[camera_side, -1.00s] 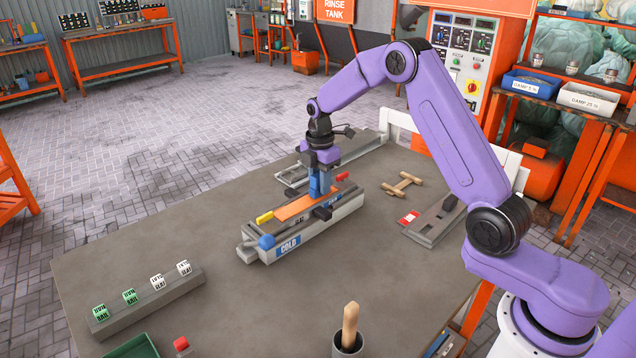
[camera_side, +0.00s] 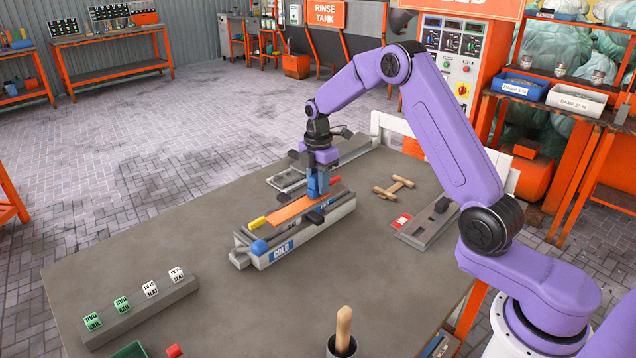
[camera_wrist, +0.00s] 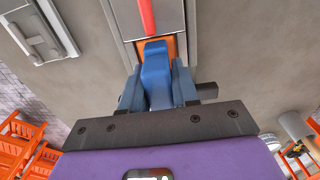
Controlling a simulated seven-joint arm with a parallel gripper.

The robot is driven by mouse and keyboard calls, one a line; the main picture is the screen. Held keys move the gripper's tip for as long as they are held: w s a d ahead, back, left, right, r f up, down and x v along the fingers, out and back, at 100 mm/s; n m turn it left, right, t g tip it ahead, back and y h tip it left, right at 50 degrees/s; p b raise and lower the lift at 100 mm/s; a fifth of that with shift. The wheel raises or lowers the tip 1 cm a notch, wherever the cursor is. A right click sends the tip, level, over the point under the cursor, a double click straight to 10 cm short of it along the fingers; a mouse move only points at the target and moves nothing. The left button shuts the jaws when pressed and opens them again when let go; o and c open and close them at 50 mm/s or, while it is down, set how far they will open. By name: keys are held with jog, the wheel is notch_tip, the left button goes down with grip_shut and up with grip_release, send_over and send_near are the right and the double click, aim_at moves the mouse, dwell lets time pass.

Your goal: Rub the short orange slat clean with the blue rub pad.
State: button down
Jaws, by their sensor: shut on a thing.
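The short orange slat (camera_side: 289,210) lies on top of a grey fixture (camera_side: 325,221) marked COLD on its side. A yellow piece (camera_side: 257,223) sits at its near left end and a red piece (camera_side: 333,181) at its far end. My gripper (camera_side: 318,185) points down over the far half of the slat and is shut on the blue rub pad (camera_wrist: 156,72). The pad's lower end is at the slat, but contact is hard to tell. In the wrist view, the pad and fingers hide most of the slat (camera_wrist: 172,48), and the red piece (camera_wrist: 146,16) shows beyond.
A second grey fixture (camera_side: 284,181) stands behind. Wooden handles (camera_side: 394,187) and a grey rail with a red-and-white tag (camera_side: 402,221) lie to the right. A block with several cubes (camera_side: 140,308) is at front left. A cup (camera_side: 342,346) stands at the front edge. The table's middle front is clear.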

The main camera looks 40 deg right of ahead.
jog(key=shift+r, duration=0.5)
send_over(280, 216)
jog(key=shift+a, duration=0.2)
dwell(2.1)
jog(key=shift+f, duration=0.65)
dwell(1.0)
jog(key=shift+d, duration=0.2)
jog(key=shift+d, duration=2.6)
jog(key=shift+d, duration=0.1)
